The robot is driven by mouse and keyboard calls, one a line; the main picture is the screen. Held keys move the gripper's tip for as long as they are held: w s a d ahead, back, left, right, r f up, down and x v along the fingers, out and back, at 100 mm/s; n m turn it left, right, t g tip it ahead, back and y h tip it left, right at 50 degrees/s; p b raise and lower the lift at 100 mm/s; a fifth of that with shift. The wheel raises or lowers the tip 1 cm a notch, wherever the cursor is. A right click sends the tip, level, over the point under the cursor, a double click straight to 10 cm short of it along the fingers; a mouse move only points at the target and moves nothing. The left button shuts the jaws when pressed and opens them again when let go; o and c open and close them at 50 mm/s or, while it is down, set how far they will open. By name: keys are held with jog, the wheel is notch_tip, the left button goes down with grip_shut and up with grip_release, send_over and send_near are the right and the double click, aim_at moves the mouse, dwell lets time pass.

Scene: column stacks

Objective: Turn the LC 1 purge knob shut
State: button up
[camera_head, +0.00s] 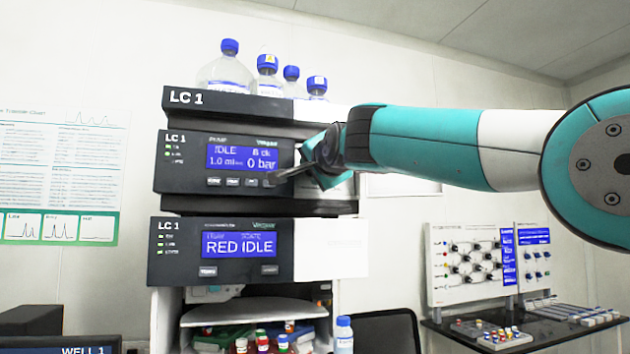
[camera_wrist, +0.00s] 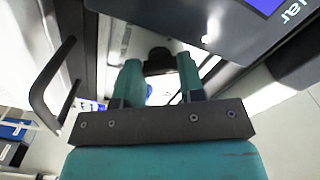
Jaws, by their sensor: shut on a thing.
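The LC 1 pump module (camera_head: 178,150) is a dark unit in the stack, its screen (camera_head: 242,156) reading IDLE and 0 bar. My gripper (camera_head: 322,155) is at the right side of this module's front, with my arm reaching in from the right. In the wrist view my gripper (camera_wrist: 160,68) has its two teal fingers on either side of a dark knob (camera_wrist: 158,54), and is shut on it. The knob is hidden behind my gripper in the head view. I cannot read its turn angle.
Several blue-capped bottles (camera_head: 228,72) stand on top of the stack. A second LC 1 module (camera_head: 170,250) reading RED IDLE is below, with a shelf of vials under it. In the wrist view a black handle (camera_wrist: 52,80) is at the left. A side table (camera_head: 560,335) is at the right.

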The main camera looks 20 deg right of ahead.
jog(key=m+b, duration=0.3)
jog(key=m, duration=0.3)
jog(key=shift+m, duration=0.3)
dwell(0.4)
jog(key=o, duration=0.7)
jog(key=shift+c, duration=0.2)
jog(key=s+b, duration=0.6)
jog(key=s, duration=1.1)
jog(key=shift+s, duration=0.2)
